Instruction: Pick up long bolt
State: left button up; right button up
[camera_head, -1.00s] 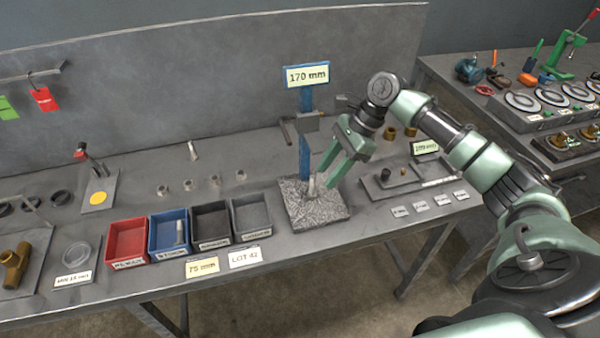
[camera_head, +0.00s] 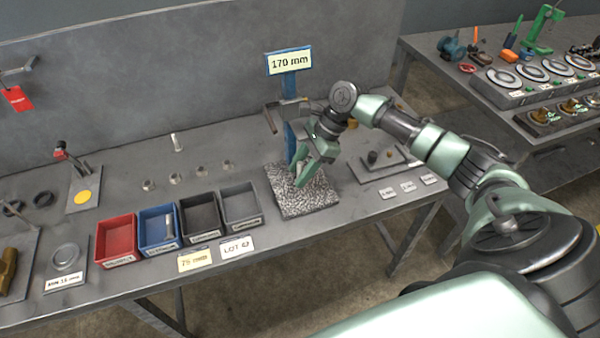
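A silver bolt (camera_head: 177,142) stands upright at the back of the bench, left of the gauge stand. Another silver bolt (camera_head: 169,222) lies in the blue bin (camera_head: 159,242). Which is the long bolt I cannot tell from size alone. My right gripper (camera_head: 300,176) points down over the speckled granite plate (camera_head: 316,207), in front of the blue post (camera_head: 291,135) with a 170 mm sign (camera_head: 289,60). Its fingers look close to the plate; whether they hold something is too small to tell. My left gripper is not in view.
A red bin (camera_head: 115,243), a black bin (camera_head: 200,217) and a grey bin (camera_head: 239,206) flank the blue one. Several small nuts (camera_head: 175,179) stand behind the bins. A dark fixture plate (camera_head: 370,173) lies right of the granite plate. A second bench (camera_head: 510,105) stands at right.

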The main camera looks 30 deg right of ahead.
grip_shut()
jog(key=shift+r, duration=0.15)
